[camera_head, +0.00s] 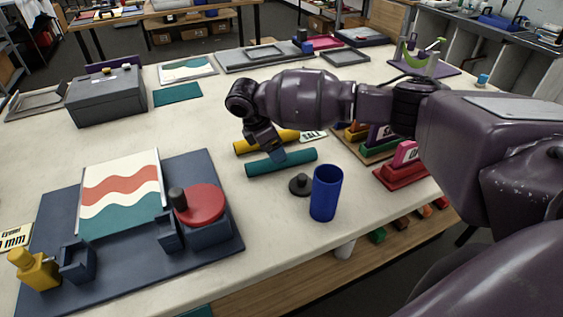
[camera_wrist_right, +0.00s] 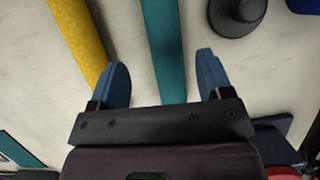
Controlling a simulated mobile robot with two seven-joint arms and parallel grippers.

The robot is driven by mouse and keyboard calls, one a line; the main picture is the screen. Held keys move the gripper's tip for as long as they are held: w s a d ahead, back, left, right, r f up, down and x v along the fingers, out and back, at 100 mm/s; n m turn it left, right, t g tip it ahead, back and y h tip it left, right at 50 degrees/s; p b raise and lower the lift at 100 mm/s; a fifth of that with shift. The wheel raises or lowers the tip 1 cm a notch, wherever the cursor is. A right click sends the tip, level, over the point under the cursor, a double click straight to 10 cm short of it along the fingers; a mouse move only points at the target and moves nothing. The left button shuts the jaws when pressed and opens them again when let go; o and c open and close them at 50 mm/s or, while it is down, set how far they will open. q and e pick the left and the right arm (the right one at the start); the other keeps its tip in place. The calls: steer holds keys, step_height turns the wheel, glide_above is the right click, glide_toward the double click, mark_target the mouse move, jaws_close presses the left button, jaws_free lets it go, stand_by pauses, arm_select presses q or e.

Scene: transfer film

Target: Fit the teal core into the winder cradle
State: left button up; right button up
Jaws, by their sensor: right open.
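The teal core (camera_head: 290,160) lies flat on the pale table, alongside a yellow core (camera_head: 258,144). My right gripper (camera_head: 268,152) is over the teal core, pointing down. In the right wrist view, the open fingers (camera_wrist_right: 162,64) stand on either side of the teal core (camera_wrist_right: 165,35), with gaps on both sides; contact does not show. The yellow core (camera_wrist_right: 80,40) is outside the left finger. The winder cradle, with a left bracket (camera_head: 78,263) and a right bracket (camera_head: 168,233), is empty on a navy board (camera_head: 215,170). My left gripper is out of view.
A blue cup (camera_head: 326,195) and black knobbed disc (camera_head: 300,186) stand right of the teal core. The winder has a red crank disc (camera_head: 202,203) and a yellow end piece (camera_head: 32,267). A grey box (camera_head: 105,97) stands farther back. Table between core and board is clear.

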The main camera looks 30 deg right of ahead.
steer(key=shift+s+x, duration=0.15)
steer(key=shift+x, duration=1.2)
steer(key=shift+s+x, duration=0.1)
steer(key=shift+x, duration=1.2)
steer(key=shift+a, duration=0.15)
steer(key=shift+c, duration=0.4)
steer(key=c, duration=1)
